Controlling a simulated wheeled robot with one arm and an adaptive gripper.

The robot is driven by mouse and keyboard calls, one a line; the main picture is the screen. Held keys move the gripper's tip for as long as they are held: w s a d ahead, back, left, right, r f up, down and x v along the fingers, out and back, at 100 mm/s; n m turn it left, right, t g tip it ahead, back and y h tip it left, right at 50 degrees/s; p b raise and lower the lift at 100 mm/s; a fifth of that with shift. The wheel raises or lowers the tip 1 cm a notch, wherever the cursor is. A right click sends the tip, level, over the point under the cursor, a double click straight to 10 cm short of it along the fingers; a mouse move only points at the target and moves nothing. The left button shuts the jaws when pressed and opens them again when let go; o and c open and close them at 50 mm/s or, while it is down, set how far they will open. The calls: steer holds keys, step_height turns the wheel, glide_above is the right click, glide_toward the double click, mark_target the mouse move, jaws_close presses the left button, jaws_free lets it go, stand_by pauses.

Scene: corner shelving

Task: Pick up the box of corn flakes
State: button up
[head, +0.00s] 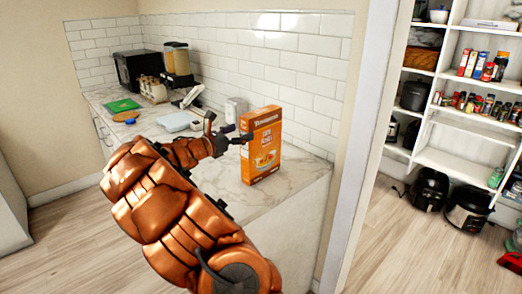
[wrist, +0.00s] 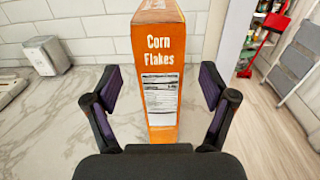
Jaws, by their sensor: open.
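The orange corn flakes box (head: 262,147) stands upright on the marble counter near its right end in the head view. In the wrist view, the narrow side of the box (wrist: 159,75) faces me, with "Corn Flakes" lettering and a nutrition label. My gripper (head: 236,133) is at the left side of the box in the head view. In the wrist view, my gripper (wrist: 162,88) is open, with one finger on each side of the box and visible gaps between the pads and the box.
The marble counter (head: 278,196) runs along a white tiled wall (head: 262,60). A white canister (wrist: 46,55) stands left of the box. A green board (head: 122,105) and a juice dispenser (head: 177,60) are farther back. Pantry shelves (head: 460,135) stand at the right.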

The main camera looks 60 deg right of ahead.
mark_target(243, 130)
steer(key=shift+p+x, duration=0.5)
steer(key=shift+x, duration=1.1)
steer(key=shift+p+x, duration=0.7)
steer(key=shift+x, duration=1.45)
steer(key=shift+r, duration=0.1)
steer(key=shift+c, duration=0.4)
jaws_close()
